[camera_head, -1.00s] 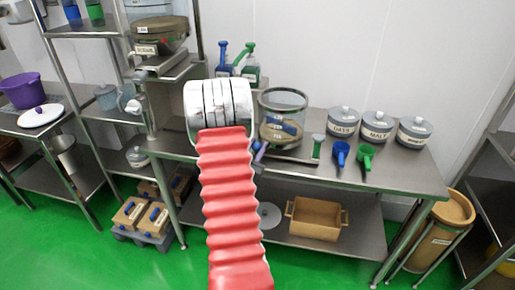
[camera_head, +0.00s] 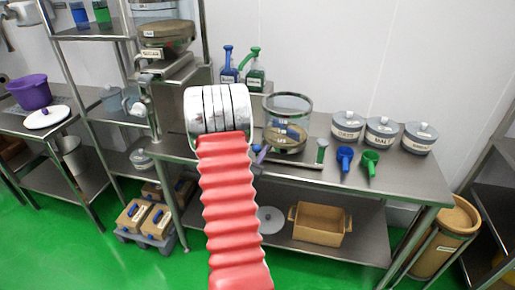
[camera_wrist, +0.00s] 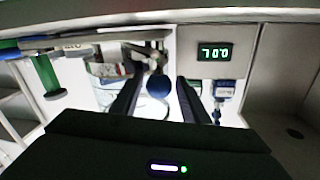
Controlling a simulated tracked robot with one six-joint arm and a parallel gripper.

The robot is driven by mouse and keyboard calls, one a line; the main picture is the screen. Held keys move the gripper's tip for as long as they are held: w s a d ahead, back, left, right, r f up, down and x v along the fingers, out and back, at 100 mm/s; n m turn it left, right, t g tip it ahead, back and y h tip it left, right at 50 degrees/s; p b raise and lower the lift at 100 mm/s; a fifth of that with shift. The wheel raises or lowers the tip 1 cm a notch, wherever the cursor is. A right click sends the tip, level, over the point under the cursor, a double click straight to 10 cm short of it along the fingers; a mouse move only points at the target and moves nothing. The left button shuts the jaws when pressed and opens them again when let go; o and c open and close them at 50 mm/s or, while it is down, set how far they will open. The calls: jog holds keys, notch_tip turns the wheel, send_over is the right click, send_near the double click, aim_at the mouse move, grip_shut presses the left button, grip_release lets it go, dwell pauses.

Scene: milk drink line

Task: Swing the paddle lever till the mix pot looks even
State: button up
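The mix pot (camera_head: 287,104) is a clear round vessel with a dark rim on the steel table, just right of my arm in the head view. Brownish and blue patches show through its wall; I cannot tell how even the contents are. In the wrist view the clear pot (camera_wrist: 104,92) stands behind the left finger. A blue ball knob (camera_wrist: 158,86), apparently the paddle lever's, shows between my fingertips below a metal piece. My gripper (camera_wrist: 160,82) is open, with gaps on both sides of the knob; contact is not visible. My arm hides the gripper in the head view.
Blue and green scoops (camera_head: 370,161) and several lidded grey tubs (camera_head: 382,132) stand right of the pot. Two pump bottles (camera_head: 255,72) stand behind it. A display with green digits (camera_wrist: 214,53) shows in the wrist view. A wooden crate (camera_head: 319,224) sits on the lower shelf.

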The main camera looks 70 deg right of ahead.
jog(key=shift+o, duration=0.5)
jog(key=a, duration=1.3)
jog(key=shift+s+a, duration=0.3)
jog(key=shift+a, duration=0.1)
jog(key=w+g, duration=0.1)
jog(key=g, duration=0.1)
jog(key=w+g, duration=0.3)
jog(key=shift+w+d+f+n+g+y, duration=0.1)
jog(key=shift+d+n+g+y, duration=0.2)
jog(key=shift+n, duration=0.1)
